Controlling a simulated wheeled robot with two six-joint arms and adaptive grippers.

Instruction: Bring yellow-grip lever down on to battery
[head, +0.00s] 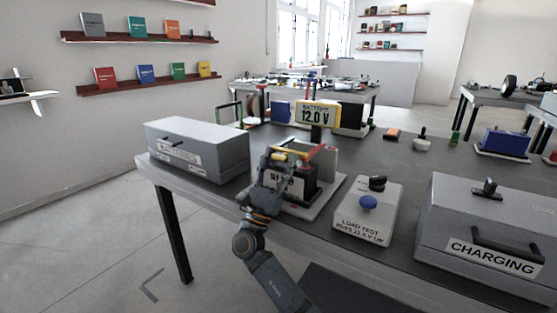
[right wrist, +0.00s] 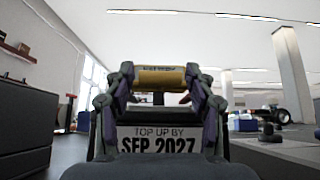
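The lever's yellow grip (right wrist: 160,77) lies crosswise between the fingertips of my right gripper (right wrist: 159,85) in the right wrist view, with a fingertip against each end and no gap showing. In the head view my right gripper (head: 284,164) is at the yellow grip (head: 290,152), above the front of the black battery (head: 307,187). A red lever arm (head: 318,151) shows behind it. The battery's front label (right wrist: 158,141) reads "TOP UP BY SEP 2027". The gripper partly covers the battery in the head view. My left gripper is not in view.
A voltage display (head: 317,114) reading 12.0 V stands behind the battery. A grey box (head: 200,140) stands to the left, a load-test box (head: 366,215) with a blue knob to the right, then a large charging box (head: 490,230). The bench's front edge is close.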

